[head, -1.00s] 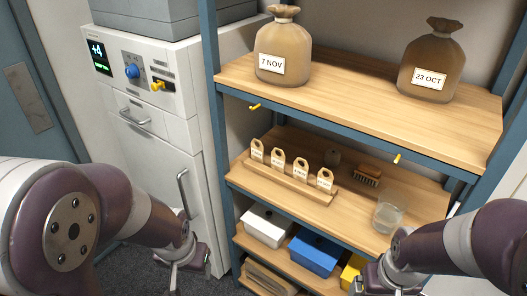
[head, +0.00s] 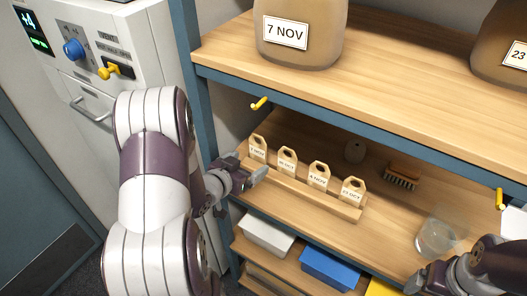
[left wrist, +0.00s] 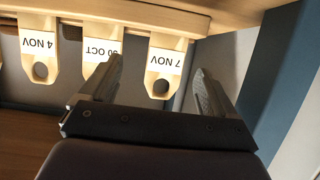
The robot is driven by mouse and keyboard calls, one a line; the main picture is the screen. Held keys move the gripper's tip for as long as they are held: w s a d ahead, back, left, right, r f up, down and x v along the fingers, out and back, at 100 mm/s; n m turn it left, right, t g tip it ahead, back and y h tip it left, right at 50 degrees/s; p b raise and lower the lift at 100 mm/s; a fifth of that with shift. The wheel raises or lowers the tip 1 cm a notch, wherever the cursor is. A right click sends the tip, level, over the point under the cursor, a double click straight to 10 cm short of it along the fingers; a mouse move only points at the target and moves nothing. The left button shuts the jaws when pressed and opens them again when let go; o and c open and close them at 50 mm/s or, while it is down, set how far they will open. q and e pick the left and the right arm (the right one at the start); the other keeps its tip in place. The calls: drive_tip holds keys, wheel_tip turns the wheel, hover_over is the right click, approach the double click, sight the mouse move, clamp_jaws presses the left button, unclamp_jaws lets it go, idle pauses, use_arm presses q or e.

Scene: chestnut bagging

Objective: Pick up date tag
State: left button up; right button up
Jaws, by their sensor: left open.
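Several wooden date tags with holed tops stand in a row in a wooden rack (head: 318,202) on the middle shelf. The leftmost reads 7 NOV (head: 258,150); beside it are 30 OCT (head: 287,161), 4 NOV (head: 318,176) and one at the right end (head: 352,192). My left gripper (head: 256,168) is open and empty in front of the 7 NOV tag. In the left wrist view the picture is upside down, and the 7 NOV tag (left wrist: 164,62) shows between the fingers (left wrist: 157,80). My right gripper (head: 418,283) is at the lower right, its jaws unclear.
A brush (head: 402,176) and a glass jar (head: 437,238) are right of the rack. A blue shelf post (head: 190,80) stands at left.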

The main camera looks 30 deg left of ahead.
sight(258, 155)
use_arm(q)
drive_tip(key=w, duration=0.1)
drive_tip(key=w+f, duration=0.1)
drive_tip(key=w+a+f, duration=0.1)
drive_tip(key=w, duration=0.1)
drive_tip(key=shift+w+f+p, duration=0.1)
drive_tip(key=shift+f+p, duration=0.1)
drive_tip(key=shift+p, duration=0.1)
drive_tip(key=shift+w+f, duration=0.1)
drive_tip(key=shift+w, duration=0.15)
drive_tip(key=shift+w+d, duration=0.15)
drive_tip(key=shift+d, duration=0.1)
drive_tip(key=shift+a, duration=0.15)
drive_tip(key=c, duration=1)
use_arm(e)
drive_tip(key=shift+a+r, duration=0.45)
drive_tip(key=shift+a, duration=0.15)
